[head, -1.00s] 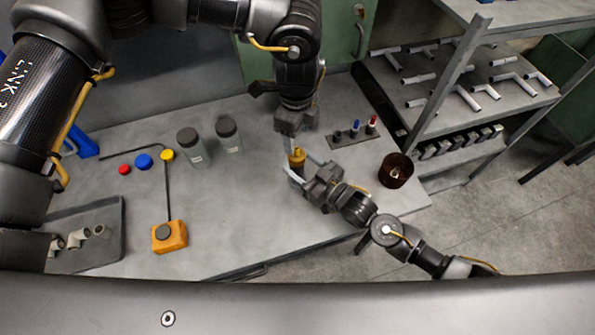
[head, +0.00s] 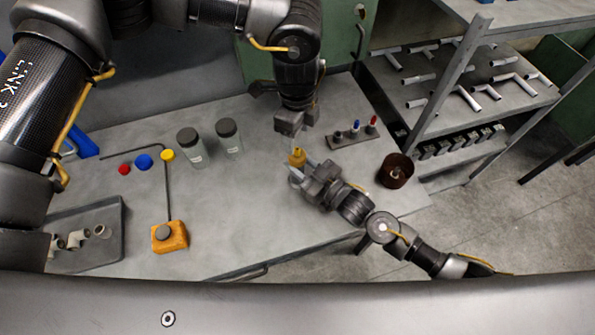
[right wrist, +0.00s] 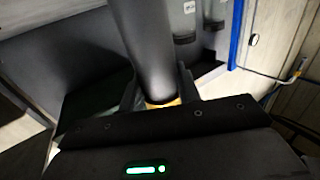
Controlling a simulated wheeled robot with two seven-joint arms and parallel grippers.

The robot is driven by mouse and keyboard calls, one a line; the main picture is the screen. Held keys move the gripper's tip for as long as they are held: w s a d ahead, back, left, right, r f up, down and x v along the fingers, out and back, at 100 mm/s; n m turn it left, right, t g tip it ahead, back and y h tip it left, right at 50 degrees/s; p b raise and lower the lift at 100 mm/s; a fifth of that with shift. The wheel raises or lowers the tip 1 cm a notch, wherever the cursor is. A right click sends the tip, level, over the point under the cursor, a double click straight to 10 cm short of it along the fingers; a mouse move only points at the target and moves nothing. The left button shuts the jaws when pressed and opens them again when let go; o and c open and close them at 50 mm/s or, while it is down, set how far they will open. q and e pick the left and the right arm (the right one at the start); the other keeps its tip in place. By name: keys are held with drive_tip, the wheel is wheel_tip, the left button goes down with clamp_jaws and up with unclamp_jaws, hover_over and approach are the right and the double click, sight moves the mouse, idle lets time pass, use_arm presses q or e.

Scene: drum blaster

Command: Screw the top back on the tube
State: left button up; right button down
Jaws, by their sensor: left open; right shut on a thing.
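The tube (head: 296,174) stands upright between the fingers of my right gripper (head: 302,170), which is shut on it from the right. A yellow-orange top (head: 297,157) shows at its upper end; whether it is screwed tight, I cannot tell. My left gripper (head: 291,133) is open, just behind and above the yellow top, apart from it in the head view. In the right wrist view a yellow-orange bit (right wrist: 163,102) shows between the right fingers, below a large dark cylindrical part that hides the rest.
A small rack (head: 355,135) with blue- and red-topped pieces stands to the right, near a brown round container (head: 396,170). An orange block (head: 169,237) and a grey tray (head: 118,230) are nearer.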

sight(297, 148)
use_arm(q)
drive_tip(key=n, duration=0.8)
drive_tip(key=shift+n, duration=0.4)
drive_tip(key=n, duration=0.9)
drive_tip(key=shift+f, duration=4)
drive_tip(key=shift+c, duration=0.3)
